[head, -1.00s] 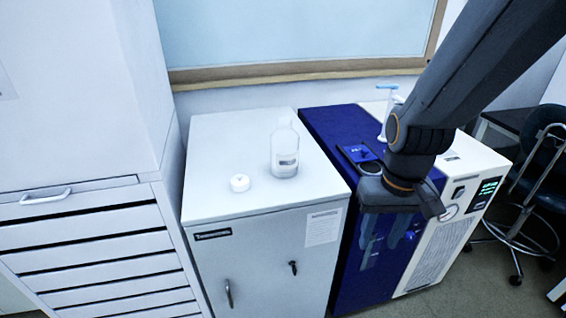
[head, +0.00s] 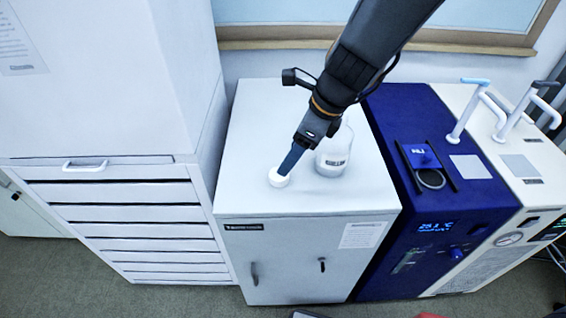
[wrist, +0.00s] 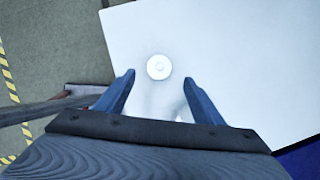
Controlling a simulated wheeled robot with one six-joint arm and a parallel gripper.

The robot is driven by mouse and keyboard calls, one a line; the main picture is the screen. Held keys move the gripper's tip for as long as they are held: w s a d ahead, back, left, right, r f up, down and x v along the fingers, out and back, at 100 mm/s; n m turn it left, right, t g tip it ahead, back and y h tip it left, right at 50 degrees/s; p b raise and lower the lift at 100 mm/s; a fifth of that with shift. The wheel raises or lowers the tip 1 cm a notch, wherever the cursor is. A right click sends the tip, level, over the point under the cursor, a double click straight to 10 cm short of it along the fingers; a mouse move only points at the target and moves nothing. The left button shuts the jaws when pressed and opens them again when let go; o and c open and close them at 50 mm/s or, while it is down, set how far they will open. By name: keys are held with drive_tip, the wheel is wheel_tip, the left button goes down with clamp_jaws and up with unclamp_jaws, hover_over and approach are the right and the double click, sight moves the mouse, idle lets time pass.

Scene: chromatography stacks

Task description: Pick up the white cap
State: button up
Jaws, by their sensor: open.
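The white cap (head: 279,178) lies on the white top of the grey cabinet (head: 250,197), toward its left front part. In the wrist view the cap (wrist: 159,67) is a round white disc with a small ring at its centre. My gripper (head: 285,170) is directly over the cap in the head view, fingers pointing down. In the wrist view my gripper (wrist: 162,80) is open, its two blue fingers apart, with the cap between and just beyond the tips. Whether the fingers touch the cap cannot be told.
A clear bottle (head: 334,155) stands on the cabinet top just right of my gripper, partly hidden by it. A dark blue unit (head: 440,190) stands to the right. A drawer cabinet (head: 125,215) stands to the left. The front of the cabinet top is clear.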

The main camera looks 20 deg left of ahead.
drive_tip(key=x, duration=0.7)
drive_tip(key=shift+f, duration=0.3)
drive_tip(key=shift+a, duration=0.1)
drive_tip(key=shift+s, duration=0.1)
drive_tip(key=shift+c, duration=0.2)
drive_tip(key=c, duration=1.1)
